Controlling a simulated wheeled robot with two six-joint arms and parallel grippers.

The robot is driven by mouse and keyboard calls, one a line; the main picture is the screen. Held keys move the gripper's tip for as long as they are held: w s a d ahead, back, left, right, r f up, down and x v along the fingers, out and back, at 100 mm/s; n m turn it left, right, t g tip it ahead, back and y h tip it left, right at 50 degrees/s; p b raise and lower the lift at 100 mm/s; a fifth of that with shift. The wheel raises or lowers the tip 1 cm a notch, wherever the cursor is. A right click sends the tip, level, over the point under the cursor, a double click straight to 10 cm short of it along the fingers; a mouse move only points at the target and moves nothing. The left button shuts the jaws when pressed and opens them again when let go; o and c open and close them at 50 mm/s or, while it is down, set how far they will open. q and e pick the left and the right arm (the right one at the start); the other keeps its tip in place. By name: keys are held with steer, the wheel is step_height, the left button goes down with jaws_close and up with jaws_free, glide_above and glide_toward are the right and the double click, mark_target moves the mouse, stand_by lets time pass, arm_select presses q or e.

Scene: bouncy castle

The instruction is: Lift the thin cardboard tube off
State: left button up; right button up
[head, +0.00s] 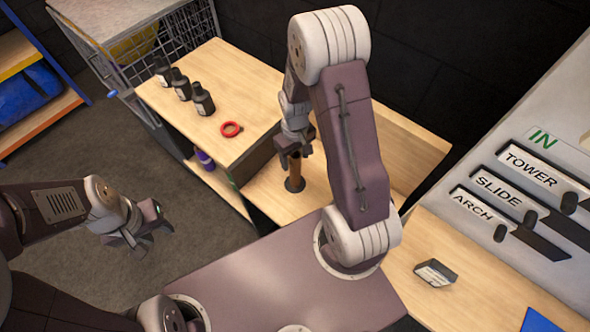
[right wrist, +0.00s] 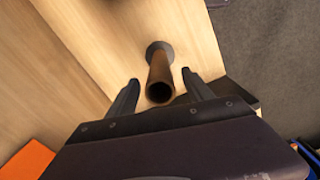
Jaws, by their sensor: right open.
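The thin cardboard tube (head: 295,172) is brown and stands upright on a dark round base (head: 294,185) on the wooden bench. The right wrist view shows the open end of the tube (right wrist: 160,90) and its base (right wrist: 158,48). My right gripper (head: 294,150) is above the bench at the tube's upper end. Its fingers (right wrist: 158,85) are open, one on each side of the tube, with gaps between. Part of the tube is hidden by the gripper in the head view. My left gripper (head: 146,238) hangs over the floor at the left, empty, its fingers seeming apart.
Several dark bottles (head: 182,84) and a red ring (head: 231,129) are on the higher bench section to the left. A panel (head: 530,190) labelled TOWER, SLIDE and ARCH stands at the right. A small labelled block (head: 435,272) lies on the right bench.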

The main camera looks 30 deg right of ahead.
step_height(320, 180, down, 3)
steer(key=shift+f, duration=0.1)
jaws_close()
step_height(320, 180, up, 18)
steer(key=p, duration=0.1)
stand_by(0.6)
